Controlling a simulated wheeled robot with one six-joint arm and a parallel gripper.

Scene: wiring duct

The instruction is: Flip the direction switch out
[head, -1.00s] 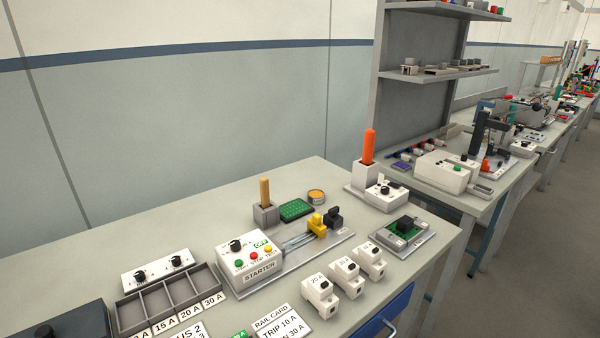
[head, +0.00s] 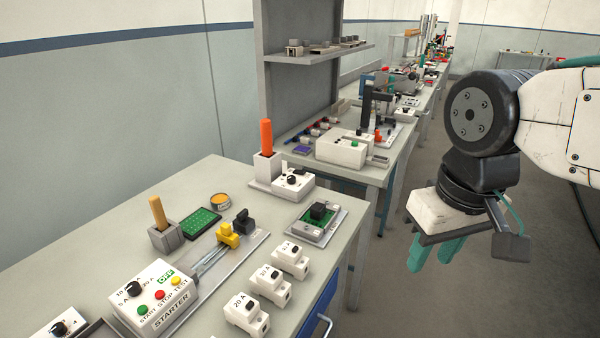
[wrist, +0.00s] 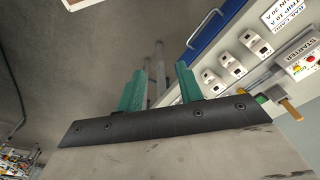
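No switch labelled as a direction switch can be made out in these views. My gripper (head: 432,256) hangs over the floor to the right of the bench, with its teal fingers pointing down. In the wrist view my gripper (wrist: 160,70) is open, with its two fingers apart and nothing between them. Switch-like things on the near bench are the white starter box (head: 154,296) with a black knob and coloured buttons, and a white box with a black knob (head: 293,183) beside an orange handle. My gripper is apart from all of them.
The near bench (head: 110,238) also carries white breaker modules (head: 268,285), a green board on a grey plate (head: 315,222) and yellow and black connectors (head: 229,235). A second bench (head: 372,170) with a shelf stands beyond. The floor (head: 400,305) at right is clear.

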